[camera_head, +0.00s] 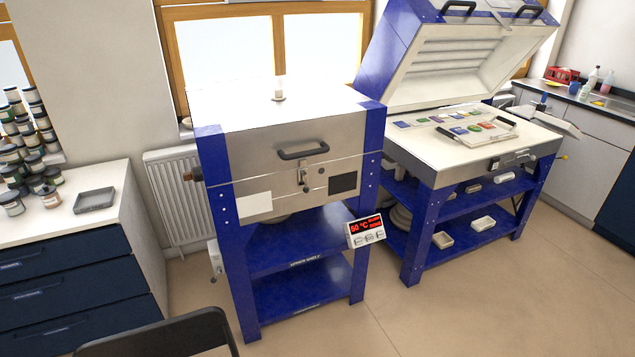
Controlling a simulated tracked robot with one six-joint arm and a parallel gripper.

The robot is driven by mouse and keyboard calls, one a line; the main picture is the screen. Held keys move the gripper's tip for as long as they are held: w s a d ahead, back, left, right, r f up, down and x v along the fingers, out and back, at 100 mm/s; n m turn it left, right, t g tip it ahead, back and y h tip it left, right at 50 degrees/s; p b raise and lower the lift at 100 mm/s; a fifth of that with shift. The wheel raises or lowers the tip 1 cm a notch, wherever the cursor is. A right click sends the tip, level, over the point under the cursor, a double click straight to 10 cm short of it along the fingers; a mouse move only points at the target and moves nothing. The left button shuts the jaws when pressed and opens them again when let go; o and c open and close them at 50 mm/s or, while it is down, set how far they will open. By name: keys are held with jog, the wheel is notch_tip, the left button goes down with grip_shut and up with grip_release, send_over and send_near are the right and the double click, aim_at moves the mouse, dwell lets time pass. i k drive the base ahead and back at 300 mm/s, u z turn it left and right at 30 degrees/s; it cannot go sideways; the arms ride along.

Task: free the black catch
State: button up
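The closed kiln (285,118) stands in the middle on a blue frame, with its lid down. A small dark catch (304,181) sits on its front at the seam, just below the black lid handle (303,151). The catch appears to hang upright across the seam; it is too small to tell its exact setting. A round dark knob or hole is just right of it. My gripper is not in view.
A red-lit controller (366,230) reading 50 °C hangs at the kiln's right front leg. An open kiln (465,150) holding glass pieces stands right. A drawer cabinet (70,260) with jars is left. A black curved bar (160,331), like a chair back, is in front. Floor is clear front right.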

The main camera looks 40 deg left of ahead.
aim_at(306, 189)
jog(key=z, duration=0.05)
jog(key=i, duration=2.5)
jog(key=u, duration=2.85)
